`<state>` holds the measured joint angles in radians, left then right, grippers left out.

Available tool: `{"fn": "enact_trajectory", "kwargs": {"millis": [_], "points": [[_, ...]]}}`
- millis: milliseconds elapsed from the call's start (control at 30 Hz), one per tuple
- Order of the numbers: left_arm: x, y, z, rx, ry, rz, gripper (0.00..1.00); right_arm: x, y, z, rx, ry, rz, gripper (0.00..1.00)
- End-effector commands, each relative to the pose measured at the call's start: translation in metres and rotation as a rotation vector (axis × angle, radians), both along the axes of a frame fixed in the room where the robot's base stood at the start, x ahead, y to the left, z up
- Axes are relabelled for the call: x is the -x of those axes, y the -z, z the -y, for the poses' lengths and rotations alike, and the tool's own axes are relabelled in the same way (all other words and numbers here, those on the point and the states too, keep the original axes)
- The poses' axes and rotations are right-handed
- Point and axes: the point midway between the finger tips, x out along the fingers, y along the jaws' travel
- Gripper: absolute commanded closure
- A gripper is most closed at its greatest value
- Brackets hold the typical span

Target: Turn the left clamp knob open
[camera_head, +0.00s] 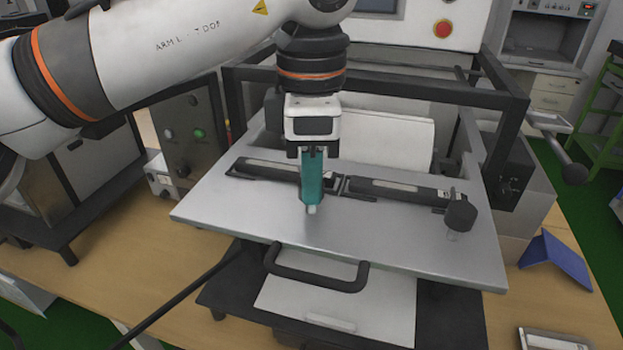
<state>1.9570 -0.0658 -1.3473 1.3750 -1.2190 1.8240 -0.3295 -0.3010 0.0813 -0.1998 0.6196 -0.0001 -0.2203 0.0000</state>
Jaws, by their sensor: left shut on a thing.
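A flat silver plate (235,206) with a black front handle (315,279) carries two dark clamp bars. The left clamp bar (265,170) runs from the upper left toward the middle, and the right clamp bar (395,191) runs on to the right. A black right clamp knob (460,213) stands at the plate's right side. My left gripper (312,203) points straight down over the plate's middle, its teal fingers shut at the inner end of the left bar. The left clamp knob is hidden behind these fingers, where they hold it. My right gripper is out of view.
A black frame (375,74) surrounds the plate behind and at the sides. A control box with a green button (199,133) stands at left. A blue angled piece (557,262) lies on the wooden table (560,312) at right. A red button (443,28) is behind.

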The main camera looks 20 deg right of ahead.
Motion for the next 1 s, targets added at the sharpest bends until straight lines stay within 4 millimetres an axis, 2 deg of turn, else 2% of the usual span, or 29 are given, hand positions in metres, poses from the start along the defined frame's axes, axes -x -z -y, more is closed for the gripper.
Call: {"fn": "enact_trajectory", "kwargs": {"millis": [700, 1000], "points": [[-0.001, 0.001, 0.0, 0.001, -0.678, 0.003, 0.94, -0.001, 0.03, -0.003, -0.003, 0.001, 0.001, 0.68], [-0.001, 0.0, 0.0, 0.001, -0.905, 0.001, 0.94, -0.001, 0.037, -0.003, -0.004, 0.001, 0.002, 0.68]]}}
